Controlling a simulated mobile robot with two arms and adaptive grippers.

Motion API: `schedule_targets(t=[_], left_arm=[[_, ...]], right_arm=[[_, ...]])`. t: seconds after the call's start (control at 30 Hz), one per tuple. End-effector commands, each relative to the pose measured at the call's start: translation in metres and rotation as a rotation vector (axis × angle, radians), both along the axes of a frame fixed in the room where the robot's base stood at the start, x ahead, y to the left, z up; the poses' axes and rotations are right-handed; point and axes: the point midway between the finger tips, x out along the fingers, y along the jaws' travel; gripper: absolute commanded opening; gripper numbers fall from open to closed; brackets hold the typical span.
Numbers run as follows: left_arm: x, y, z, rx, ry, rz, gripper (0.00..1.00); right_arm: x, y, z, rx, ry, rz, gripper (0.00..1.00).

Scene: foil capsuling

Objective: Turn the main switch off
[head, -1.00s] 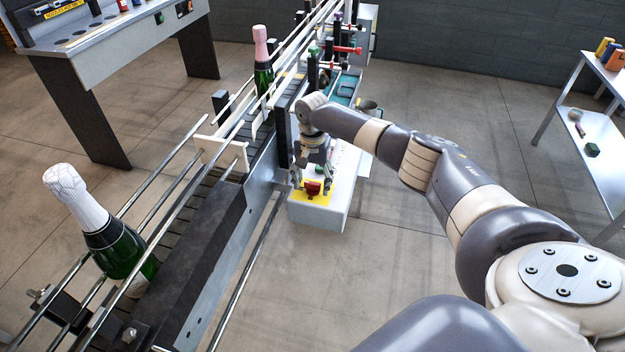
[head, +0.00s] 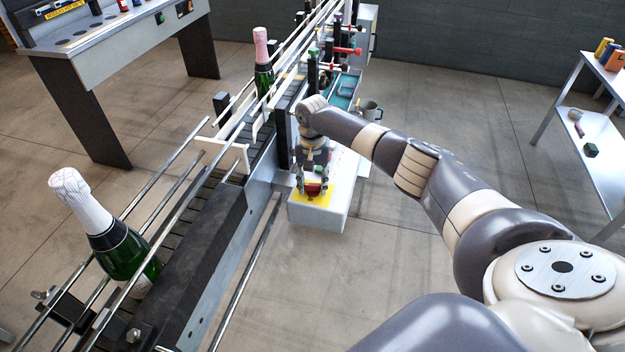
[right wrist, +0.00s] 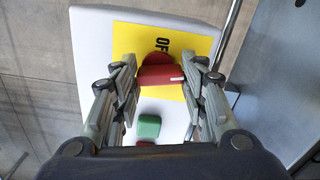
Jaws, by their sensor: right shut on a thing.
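The main switch is a red knob (right wrist: 160,77) on a yellow plate (right wrist: 195,48) marked with the letters "OF", partly covered. In the head view the red knob (head: 313,190) and yellow plate (head: 313,203) lie at the near end of a white box (head: 318,220). My right gripper (head: 313,188) is over the knob with its fingers on both sides of it. In the right wrist view my right gripper (right wrist: 162,82) is shut on the knob. The knob's white mark points to the right there. My left gripper is not in view.
A green button (right wrist: 149,126) sits beside the plate. The conveyor (head: 205,215) runs along the left of the box, carrying a white-foiled bottle (head: 120,250) and a pink-foiled bottle (head: 262,70). A shelf (head: 585,130) stands at the right. Floor right of the box is clear.

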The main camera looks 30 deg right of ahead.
Motion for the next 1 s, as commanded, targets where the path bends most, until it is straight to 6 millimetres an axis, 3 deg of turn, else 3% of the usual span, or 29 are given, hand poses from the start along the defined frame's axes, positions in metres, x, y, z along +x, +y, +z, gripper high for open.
schedule_targets(t=[0.33,1.0], left_arm=[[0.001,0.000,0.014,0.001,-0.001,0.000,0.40],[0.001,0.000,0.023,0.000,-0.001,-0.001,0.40]], right_arm=[[-0.001,0.001,0.001,0.002,0.002,0.325,0.16],[-0.002,0.001,0.000,0.001,0.001,0.958,0.16]])
